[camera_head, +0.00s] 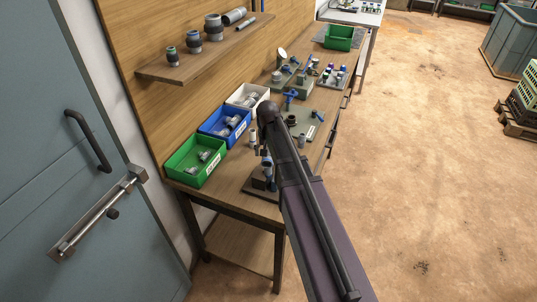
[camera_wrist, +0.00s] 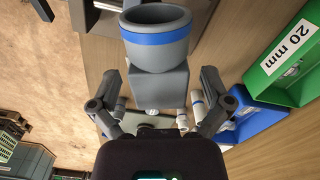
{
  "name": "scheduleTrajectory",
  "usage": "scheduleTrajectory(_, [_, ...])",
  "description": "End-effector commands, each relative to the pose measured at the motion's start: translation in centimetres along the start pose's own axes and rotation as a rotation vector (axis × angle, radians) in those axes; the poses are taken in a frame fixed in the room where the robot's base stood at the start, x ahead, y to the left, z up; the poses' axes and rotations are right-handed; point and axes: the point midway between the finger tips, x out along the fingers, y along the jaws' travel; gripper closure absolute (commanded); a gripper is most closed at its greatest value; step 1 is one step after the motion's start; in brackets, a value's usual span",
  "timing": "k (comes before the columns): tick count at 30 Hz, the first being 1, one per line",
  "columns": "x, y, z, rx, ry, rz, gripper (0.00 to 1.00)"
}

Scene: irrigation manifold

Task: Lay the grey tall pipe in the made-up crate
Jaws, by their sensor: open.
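My gripper (camera_wrist: 160,80) is open, with its two fingers spread left and right in the wrist view. Beyond and between them shows a grey fitting (camera_wrist: 158,50) with a blue band, a wide round mouth and a squared body. I cannot tell whether the fingers touch it. Smaller grey-white upright pipes show near the right finger (camera_wrist: 197,105) and the left finger (camera_wrist: 118,112). One pale pipe (camera_head: 252,139) stands by the bins in the head view. I cannot tell which is the tall pipe. A green crate (camera_head: 339,43) at the bench's far end may be the made-up one.
Green (camera_head: 183,172), blue (camera_head: 214,139) and white (camera_head: 238,103) bins of fittings line the bench's wall side. A shelf (camera_head: 200,57) with fittings hangs above. Several fittings crowd the bench middle. My arm hides part of the bench. The floor (camera_head: 430,150) at right is clear.

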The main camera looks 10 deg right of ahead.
Motion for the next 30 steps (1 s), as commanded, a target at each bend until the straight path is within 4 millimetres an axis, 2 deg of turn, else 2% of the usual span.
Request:
scheduleTrajectory(1, [0.67,0.00,0.00,0.000,0.000,0.000,0.01])
scheduleTrajectory(6, [1.35,0.00,0.00,0.000,0.000,0.000,0.01])
scheduleTrajectory(20, [1.56,0.01,0.00,0.000,0.000,0.000,0.01])
scheduleTrajectory(21, [1.56,0.01,0.00,0.000,0.000,0.000,0.04])
scheduleTrajectory(30, [1.57,0.12,-0.04,0.001,0.000,0.000,0.91])
